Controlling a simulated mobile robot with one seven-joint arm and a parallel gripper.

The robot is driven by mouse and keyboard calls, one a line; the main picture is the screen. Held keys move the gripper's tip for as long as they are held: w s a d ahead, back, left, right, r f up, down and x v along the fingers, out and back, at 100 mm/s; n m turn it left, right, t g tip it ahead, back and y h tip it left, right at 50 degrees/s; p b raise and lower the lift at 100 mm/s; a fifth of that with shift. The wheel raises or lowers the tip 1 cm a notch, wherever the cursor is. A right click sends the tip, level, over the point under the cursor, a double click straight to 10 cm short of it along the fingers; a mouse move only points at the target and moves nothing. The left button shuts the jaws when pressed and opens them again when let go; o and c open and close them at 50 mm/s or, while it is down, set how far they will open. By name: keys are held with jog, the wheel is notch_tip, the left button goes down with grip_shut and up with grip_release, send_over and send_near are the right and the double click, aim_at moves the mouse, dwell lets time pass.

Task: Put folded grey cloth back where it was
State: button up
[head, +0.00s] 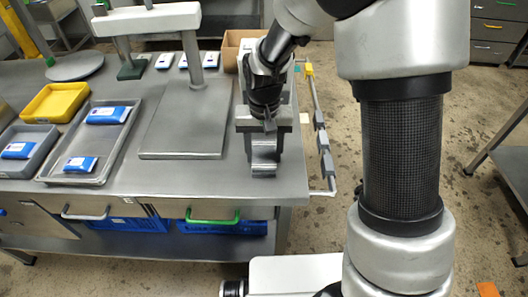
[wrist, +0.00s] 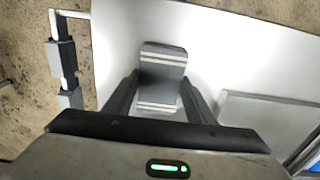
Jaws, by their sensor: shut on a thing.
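The folded grey cloth (head: 264,158) has pale stripes, which show in the wrist view (wrist: 161,72). It is between the two dark fingers of my gripper (head: 264,128), and the gripper is shut on it. The gripper points down over the right front part of the steel table (head: 222,178). I cannot tell whether the cloth touches the tabletop. The gripper hides part of the cloth in the head view.
A white rail (head: 314,103) with several grey pieces runs along the table's right edge. A flat-based steel stand (head: 180,145) is left of my gripper. Further left are a metal tray (head: 100,172) with blue-white packs and a yellow tray (head: 38,115). A cardboard box (head: 232,50) stands behind.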

aim_at(264, 154)
jog(key=shift+f, duration=0.2)
jog(key=o, duration=0.9)
jog(key=shift+o, duration=0.2)
notch_tip(264, 154, up, 12)
jog(key=p, duration=0.2)
jog(key=s+d+r+t, duration=0.2)
jog(key=s+d+r, duration=0.4)
jog(key=s, duration=0.2)
jog(key=s+d+r+t, duration=0.3)
jog(key=s+d+r, duration=0.3)
jog(key=s, duration=0.2)
jog(key=shift+s+d+r+t, duration=0.2)
jog(key=shift+s+d+t, duration=0.05)
jog(key=shift+s+t, duration=0.05)
